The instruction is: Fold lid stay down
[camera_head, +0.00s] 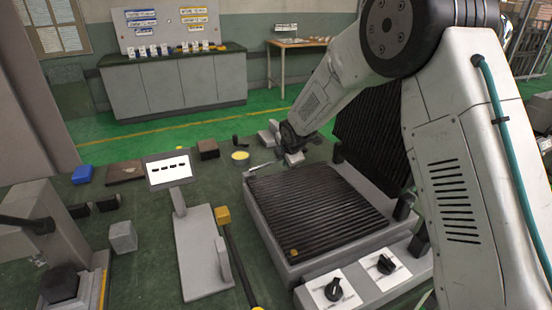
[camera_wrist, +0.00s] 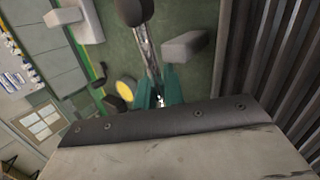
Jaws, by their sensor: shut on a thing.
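The heating element is a grill with a ridged lower plate (camera_head: 310,210). Its dark ribbed lid (camera_head: 370,125) stands raised at the back right, partly behind my arm. My gripper (camera_head: 292,156) is low at the plate's back left corner. In the wrist view, my gripper's teal fingers (camera_wrist: 159,92) are shut on a metal rod, which looks like the lid stay (camera_wrist: 146,48). The rod runs up the picture to a dark rounded end (camera_wrist: 134,10). In the head view the gripped part is hidden by my wrist.
Two black knobs (camera_head: 333,289) (camera_head: 386,264) sit on the grill's front. A stand with a white sign (camera_head: 168,169) is to its left. A yellow round item (camera_head: 240,156) and small blocks lie behind on the green table. A grey block (camera_wrist: 184,47) is close beside the fingers.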

